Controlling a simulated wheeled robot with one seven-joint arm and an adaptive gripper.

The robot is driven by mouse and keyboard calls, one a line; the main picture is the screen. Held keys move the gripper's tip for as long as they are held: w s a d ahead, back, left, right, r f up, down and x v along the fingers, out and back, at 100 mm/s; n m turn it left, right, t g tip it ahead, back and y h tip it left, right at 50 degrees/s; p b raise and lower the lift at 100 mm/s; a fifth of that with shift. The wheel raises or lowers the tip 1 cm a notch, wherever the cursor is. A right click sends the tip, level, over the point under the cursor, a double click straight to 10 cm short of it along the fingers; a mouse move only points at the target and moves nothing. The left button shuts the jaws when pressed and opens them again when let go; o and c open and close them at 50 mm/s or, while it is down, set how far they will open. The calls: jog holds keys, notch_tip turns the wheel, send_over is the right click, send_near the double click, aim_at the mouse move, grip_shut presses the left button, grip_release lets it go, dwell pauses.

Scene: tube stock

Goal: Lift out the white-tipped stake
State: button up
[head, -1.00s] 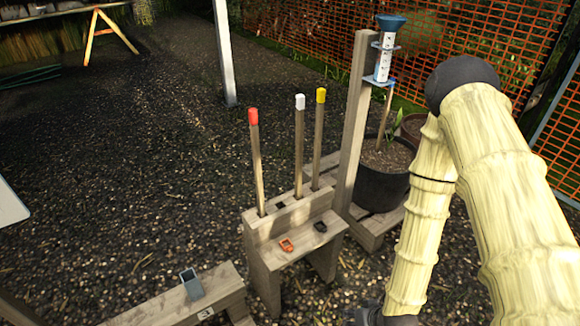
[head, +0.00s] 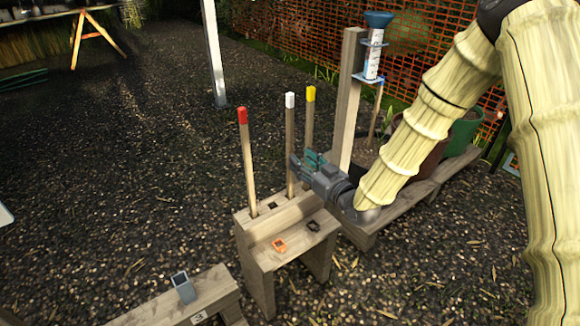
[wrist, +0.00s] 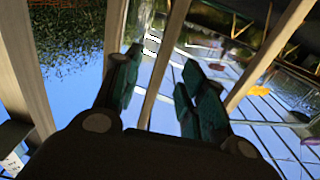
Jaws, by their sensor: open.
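The white-tipped stake (head: 290,145) stands upright in the wooden stand (head: 285,212), between a red-tipped stake (head: 248,160) and a yellow-tipped stake (head: 309,120). My gripper (head: 303,162) is open at the middle height of the white-tipped stake, coming from the right. It hides the lower part of the yellow-tipped stake. In the wrist view a wooden stake (wrist: 163,65) runs between the two open fingers, apart from both as far as I can see. Its tip colour does not show there.
An orange item (head: 279,245) and a dark item (head: 313,226) lie on the stand's lower ledge. A post with a rain gauge (head: 373,62) stands behind the gripper, beside pots on a low bench. A lower wooden bench with a grey holder (head: 183,288) is at front left.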

aim_at(292, 152)
jog(key=shift+b+x, duration=0.7)
jog(key=shift+x, duration=2.55)
jog(key=shift+s+a+r, duration=0.1)
jog(key=shift+r, duration=0.05)
grip_shut()
